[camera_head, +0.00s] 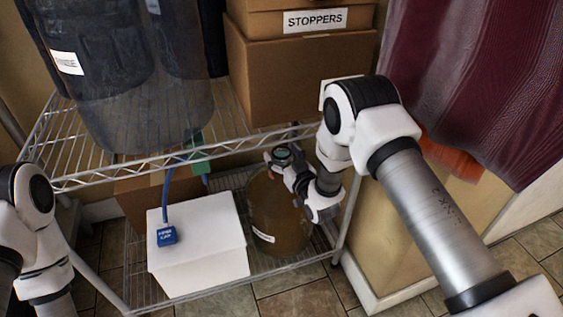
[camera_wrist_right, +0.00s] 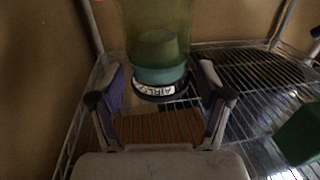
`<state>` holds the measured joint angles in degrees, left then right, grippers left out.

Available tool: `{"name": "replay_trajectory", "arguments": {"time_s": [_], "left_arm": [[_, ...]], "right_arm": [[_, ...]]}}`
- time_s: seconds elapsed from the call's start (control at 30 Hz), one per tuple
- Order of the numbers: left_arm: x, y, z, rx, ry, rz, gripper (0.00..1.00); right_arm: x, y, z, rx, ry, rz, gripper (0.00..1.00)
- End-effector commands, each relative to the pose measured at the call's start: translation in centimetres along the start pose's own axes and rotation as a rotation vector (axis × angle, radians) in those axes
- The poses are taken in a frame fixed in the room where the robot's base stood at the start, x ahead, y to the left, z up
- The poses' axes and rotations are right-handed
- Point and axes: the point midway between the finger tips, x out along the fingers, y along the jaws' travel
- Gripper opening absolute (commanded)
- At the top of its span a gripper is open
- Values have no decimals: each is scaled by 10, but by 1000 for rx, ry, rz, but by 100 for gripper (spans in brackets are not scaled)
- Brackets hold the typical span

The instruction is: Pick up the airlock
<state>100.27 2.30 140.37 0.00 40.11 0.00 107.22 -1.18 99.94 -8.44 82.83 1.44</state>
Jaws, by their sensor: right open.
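The airlock (camera_wrist_right: 160,55) shows in the right wrist view as a translucent green cylinder. It has a teal lower part and a dark ring at its base with a white label, partly readable as "AIRL". My right gripper (camera_wrist_right: 160,82) is open, with one finger on each side of the airlock's lower end and a small gap visible at both sides. In the head view my right gripper (camera_head: 284,170) is low, by the brown bucket. A small round dark rim with a teal middle (camera_head: 283,154) shows there, probably the airlock. My left gripper is outside the picture.
A brown translucent bucket (camera_head: 278,225) and a white box (camera_head: 200,250) stand on the lower wire shelf. The upper shelf (camera_head: 110,170) carries a dark bin (camera_head: 120,80) and cardboard boxes (camera_head: 300,75). A maroon curtain (camera_head: 480,70) hangs right.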

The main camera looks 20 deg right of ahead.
Motion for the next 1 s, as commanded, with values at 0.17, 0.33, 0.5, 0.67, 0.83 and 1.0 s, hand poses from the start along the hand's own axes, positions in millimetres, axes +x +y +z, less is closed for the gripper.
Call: {"name": "replay_trajectory", "arguments": {"time_s": [0.17, 0.33, 0.5, 0.67, 0.83, 1.0], "left_arm": [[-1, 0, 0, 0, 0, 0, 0], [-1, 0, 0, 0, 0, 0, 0], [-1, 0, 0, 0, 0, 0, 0], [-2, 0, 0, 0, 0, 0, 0], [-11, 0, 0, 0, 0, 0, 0], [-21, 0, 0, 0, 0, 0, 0]], "right_arm": [[0, 0, -1, 0, 0, 0, 49], [-1, 0, 0, 0, 0, 0, 13], [-1, 0, 0, 0, 0, 0, 7], [-1, 0, -4, 0, 1, 0, 7], [0, 0, -20, 0, 2, 0, 7], [-1, 0, -42, 0, 1, 0, 7]]}}
